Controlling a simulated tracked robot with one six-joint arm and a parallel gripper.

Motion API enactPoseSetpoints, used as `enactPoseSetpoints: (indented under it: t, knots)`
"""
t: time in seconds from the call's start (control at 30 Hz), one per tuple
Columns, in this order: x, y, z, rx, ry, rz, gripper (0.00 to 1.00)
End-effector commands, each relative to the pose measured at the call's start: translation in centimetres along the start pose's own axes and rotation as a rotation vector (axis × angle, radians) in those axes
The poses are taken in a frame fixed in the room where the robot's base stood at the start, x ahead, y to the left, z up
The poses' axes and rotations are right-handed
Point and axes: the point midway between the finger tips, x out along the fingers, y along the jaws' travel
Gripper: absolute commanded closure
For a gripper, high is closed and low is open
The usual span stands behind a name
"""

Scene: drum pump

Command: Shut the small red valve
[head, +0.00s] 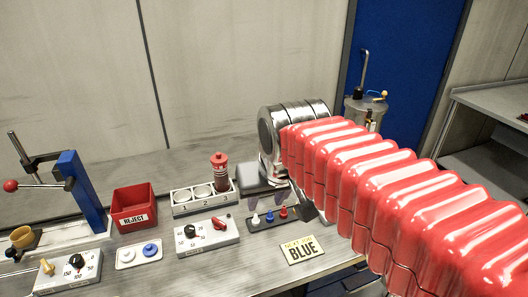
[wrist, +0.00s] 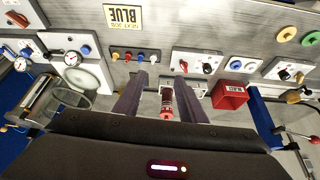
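My gripper (head: 275,192) hangs above the bench, right of the numbered tray in the head view. In the wrist view its two dark fingers (wrist: 166,80) are spread, with nothing visibly held. A small red handle (head: 219,223) sits on a white box with a black knob (head: 190,231), left of and below my gripper; it also shows in the wrist view (wrist: 207,68). Small coloured fittings show beside gauges (wrist: 71,58) at the left of the wrist view, too small to make out. I cannot tell for certain which red part is the valve.
A red-and-dark cylinder (head: 220,172) stands on the numbered tray (head: 185,208). Several coloured pegs (head: 269,217) stand on a dark strip below my gripper, near a sign (head: 302,249). A red bin (head: 133,207) and blue press (head: 82,190) stand left. My arm hides the bench's right side.

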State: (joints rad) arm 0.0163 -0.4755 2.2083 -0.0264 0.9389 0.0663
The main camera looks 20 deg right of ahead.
Motion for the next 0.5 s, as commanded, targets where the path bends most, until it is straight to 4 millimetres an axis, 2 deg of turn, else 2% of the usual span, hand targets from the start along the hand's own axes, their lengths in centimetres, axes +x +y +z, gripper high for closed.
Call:
enactPoseSetpoints:
  t: [0.1,0.27,0.5]
  knots:
    - [0.4,0.5,-3.4,0.022,-0.010,0.011,0.63]
    - [1.3,1.1,-7.7,0.052,-0.017,0.024,0.63]
    - [3.4,2.3,-13.7,0.096,-0.031,0.044,0.63]
